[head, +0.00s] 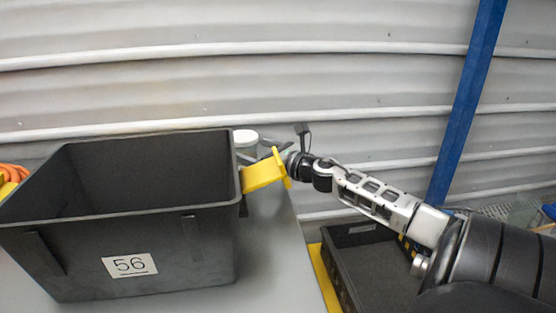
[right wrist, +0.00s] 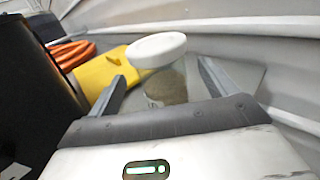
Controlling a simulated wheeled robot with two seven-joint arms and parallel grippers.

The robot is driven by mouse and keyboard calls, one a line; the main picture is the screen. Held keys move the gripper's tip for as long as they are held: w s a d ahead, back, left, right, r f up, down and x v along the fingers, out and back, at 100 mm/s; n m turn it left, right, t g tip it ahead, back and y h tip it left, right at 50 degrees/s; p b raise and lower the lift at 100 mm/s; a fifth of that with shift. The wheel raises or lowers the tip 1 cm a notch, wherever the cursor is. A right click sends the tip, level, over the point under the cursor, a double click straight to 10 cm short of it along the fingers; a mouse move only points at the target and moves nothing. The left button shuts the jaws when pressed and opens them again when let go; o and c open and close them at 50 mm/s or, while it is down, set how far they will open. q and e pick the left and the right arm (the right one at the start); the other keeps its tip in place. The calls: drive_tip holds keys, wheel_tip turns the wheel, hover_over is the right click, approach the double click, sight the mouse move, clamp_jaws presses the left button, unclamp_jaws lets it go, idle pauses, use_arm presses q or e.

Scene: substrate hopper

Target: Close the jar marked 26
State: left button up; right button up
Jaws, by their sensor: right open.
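A jar with a round white lid (head: 245,138) shows behind the right rim of the black bin in the head view. In the right wrist view, the white lid (right wrist: 156,50) is tilted and sits above and left of the clear jar (right wrist: 165,88), which holds something brown. I cannot tell whether the lid touches the jar. No number shows on the jar. My right gripper (head: 274,146) is open at the jar. In the right wrist view its fingers (right wrist: 162,76) stand either side of the jar and lid, with no clear contact. My left gripper is out of view.
A large black bin (head: 130,225) marked 56 fills the left of the grey table (head: 272,260). A yellow piece (head: 262,175) is at its right side. An orange coil (right wrist: 70,52) and a yellow thing (right wrist: 103,72) lie beyond the jar. A dark tray (head: 365,236) is at right.

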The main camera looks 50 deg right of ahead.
drive_tip(key=s, duration=0.7)
drive_tip(key=shift+s+d+r, duration=0.1)
drive_tip(key=shift+d, duration=0.15)
idle(0.4)
